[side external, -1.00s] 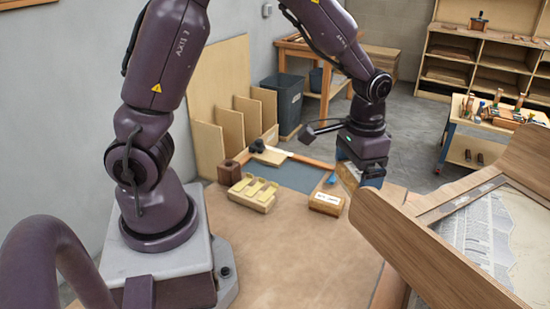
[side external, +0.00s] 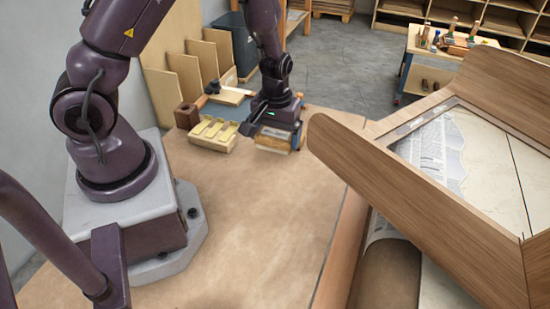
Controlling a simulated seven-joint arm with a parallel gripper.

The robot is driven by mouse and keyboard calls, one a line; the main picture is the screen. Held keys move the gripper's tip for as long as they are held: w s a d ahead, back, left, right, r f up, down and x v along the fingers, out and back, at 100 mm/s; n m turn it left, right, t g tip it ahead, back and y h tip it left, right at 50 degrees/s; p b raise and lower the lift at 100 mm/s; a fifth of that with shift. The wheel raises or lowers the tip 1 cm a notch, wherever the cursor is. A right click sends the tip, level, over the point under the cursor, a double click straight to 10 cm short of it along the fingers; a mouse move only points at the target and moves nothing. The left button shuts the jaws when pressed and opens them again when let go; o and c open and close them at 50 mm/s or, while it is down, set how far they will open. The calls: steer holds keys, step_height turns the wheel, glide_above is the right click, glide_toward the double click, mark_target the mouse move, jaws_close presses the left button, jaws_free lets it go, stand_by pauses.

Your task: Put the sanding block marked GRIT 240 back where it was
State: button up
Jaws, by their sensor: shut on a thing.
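My gripper (side external: 281,124) is low over the far part of the brown bench, pointing down. It is shut on a block (side external: 288,135), which looks pale with a greyish side and is partly hidden by the gripper. Another light wooden block (side external: 271,148) shows just below and in front of it in the picture. I cannot tell whether the two touch or overlap. No GRIT 240 marking can be read on either one from here. The fingertips are too small to make out clearly.
A pale tray with several yellowish pieces (side external: 212,133) lies left of my gripper, with a brown wooden cube (side external: 187,116) beyond it. A blue-grey mat (side external: 228,108) lies behind. A large wooden frame (side external: 400,180) stands at the right. The bench front (side external: 245,215) is clear.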

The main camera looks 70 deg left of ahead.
mark_target(276, 165)
steer(key=shift+f, duration=3.1)
steer(key=shift+f, duration=0.1)
steer(key=o, duration=0.5)
steer(key=shift+o, duration=0.2)
